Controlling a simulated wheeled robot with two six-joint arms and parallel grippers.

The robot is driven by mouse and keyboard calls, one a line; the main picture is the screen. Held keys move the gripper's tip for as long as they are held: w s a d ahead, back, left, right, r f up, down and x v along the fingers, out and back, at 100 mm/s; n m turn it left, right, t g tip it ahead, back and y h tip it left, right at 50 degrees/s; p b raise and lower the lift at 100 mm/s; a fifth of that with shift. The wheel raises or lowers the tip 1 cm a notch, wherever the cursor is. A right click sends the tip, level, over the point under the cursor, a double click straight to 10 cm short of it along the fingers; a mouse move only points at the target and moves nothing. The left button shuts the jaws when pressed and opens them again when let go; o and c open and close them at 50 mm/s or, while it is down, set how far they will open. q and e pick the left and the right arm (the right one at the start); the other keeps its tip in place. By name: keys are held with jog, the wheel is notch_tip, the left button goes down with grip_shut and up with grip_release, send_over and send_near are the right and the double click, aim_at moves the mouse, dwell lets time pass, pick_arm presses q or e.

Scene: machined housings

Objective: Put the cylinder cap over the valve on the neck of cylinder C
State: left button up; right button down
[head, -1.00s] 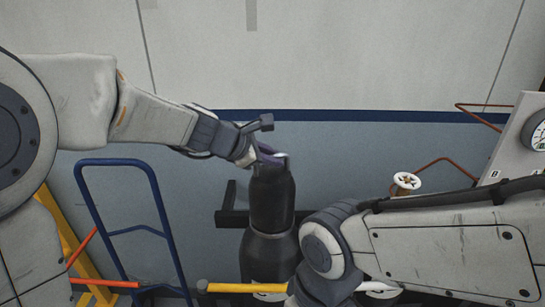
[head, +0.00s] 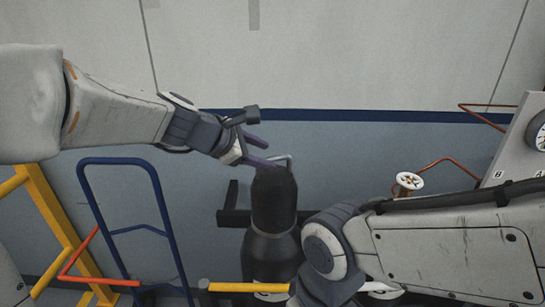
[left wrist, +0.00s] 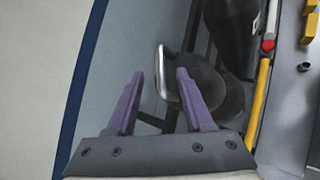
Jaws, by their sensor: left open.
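The dark cylinder cap (head: 273,200) stands upright over the neck of a dark gas cylinder (head: 268,262), with a thin metal handle (head: 288,163) on its top. The valve is hidden, and the cylinder's label is too small to read. My left gripper (head: 262,152) is open with purple fingers, at the upper left of the cap's top. In the left wrist view, the handle (left wrist: 162,75) shows between and beyond the two open fingertips (left wrist: 159,75), with the cap (left wrist: 207,88) behind the right finger. My right arm crosses at the lower right; its gripper is out of view.
A dark bracket (head: 234,217) is behind the cap. A white handwheel (head: 409,182) and copper pipes stand right, beside a gauge panel (head: 520,150). A blue hand truck (head: 165,225) and yellow frame (head: 50,222) stand left. A yellow bar (head: 245,287) crosses low in front.

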pick_arm(q)
jog(key=v, duration=0.5)
jog(key=shift+s+a+r, duration=0.15)
jog(key=shift+s+r, duration=0.05)
